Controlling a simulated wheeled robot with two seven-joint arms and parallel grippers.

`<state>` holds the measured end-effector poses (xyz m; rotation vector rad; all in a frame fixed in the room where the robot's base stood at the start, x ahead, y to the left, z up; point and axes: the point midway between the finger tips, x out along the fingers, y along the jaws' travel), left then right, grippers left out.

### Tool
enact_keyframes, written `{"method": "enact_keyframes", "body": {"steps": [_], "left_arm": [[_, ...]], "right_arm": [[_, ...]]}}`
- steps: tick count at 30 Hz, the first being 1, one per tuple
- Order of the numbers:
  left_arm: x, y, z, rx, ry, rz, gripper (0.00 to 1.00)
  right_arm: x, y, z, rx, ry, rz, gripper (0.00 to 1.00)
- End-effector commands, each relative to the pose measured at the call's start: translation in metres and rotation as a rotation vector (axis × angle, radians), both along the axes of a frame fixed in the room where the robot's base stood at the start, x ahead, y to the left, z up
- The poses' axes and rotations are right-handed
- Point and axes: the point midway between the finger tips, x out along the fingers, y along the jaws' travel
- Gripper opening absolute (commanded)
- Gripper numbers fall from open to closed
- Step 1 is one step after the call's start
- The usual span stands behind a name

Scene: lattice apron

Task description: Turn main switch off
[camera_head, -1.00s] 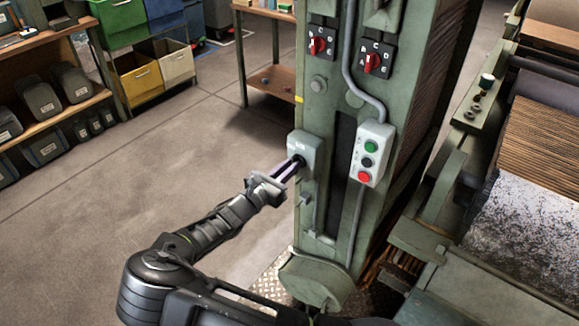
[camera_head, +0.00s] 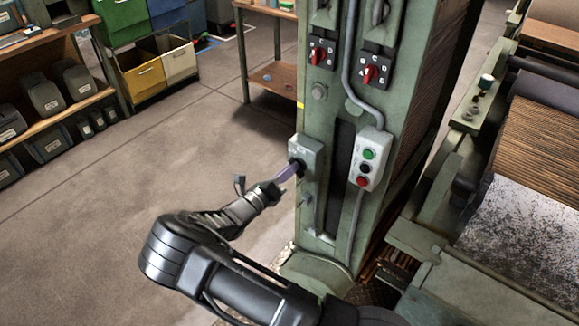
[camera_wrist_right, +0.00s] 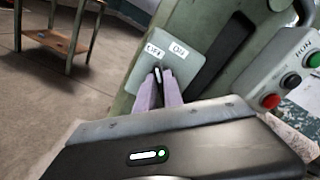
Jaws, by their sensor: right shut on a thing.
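The main switch (camera_head: 304,150) is a small grey box on the green machine column (camera_head: 325,120), at mid-height. In the right wrist view its plate (camera_wrist_right: 178,68) bears an OFF label (camera_wrist_right: 154,50) on the left and an ON label (camera_wrist_right: 180,50) on the right. My right gripper (camera_head: 296,168) reaches the box from the lower left. In the wrist view its two pale purple fingers (camera_wrist_right: 160,86) are shut on the dark switch knob (camera_wrist_right: 158,75), which shows between them. The fingers partly hide the knob. My left gripper is not in view.
A push-button box (camera_head: 371,158) with green, black and red buttons hangs right of the switch. Two red selector switches (camera_head: 318,52) (camera_head: 371,74) sit higher on the column. A wooden shelf table (camera_head: 268,82) stands behind. The floor to the left is clear.

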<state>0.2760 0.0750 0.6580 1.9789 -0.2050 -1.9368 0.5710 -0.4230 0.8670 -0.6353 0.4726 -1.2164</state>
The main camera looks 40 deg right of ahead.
Motion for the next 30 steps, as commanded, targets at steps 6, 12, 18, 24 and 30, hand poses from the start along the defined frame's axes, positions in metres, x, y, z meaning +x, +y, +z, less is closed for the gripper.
{"method": "enact_keyframes", "body": {"steps": [6,12,18,24,30], "left_arm": [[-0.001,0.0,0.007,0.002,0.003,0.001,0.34],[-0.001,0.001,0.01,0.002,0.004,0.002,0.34],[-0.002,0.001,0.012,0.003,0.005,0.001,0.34],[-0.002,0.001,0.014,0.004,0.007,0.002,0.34],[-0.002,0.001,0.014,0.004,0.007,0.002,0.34]], "right_arm": [[0.002,0.0,0.0,-0.057,0.194,0.0,0.0],[0.003,0.001,-0.003,-0.112,0.376,0.001,0.0],[0.003,0.001,-0.005,-0.166,0.551,0.001,0.0],[0.004,0.001,-0.007,-0.207,0.69,0.001,0.0],[0.004,0.001,-0.007,-0.233,0.774,0.002,0.0]]}}
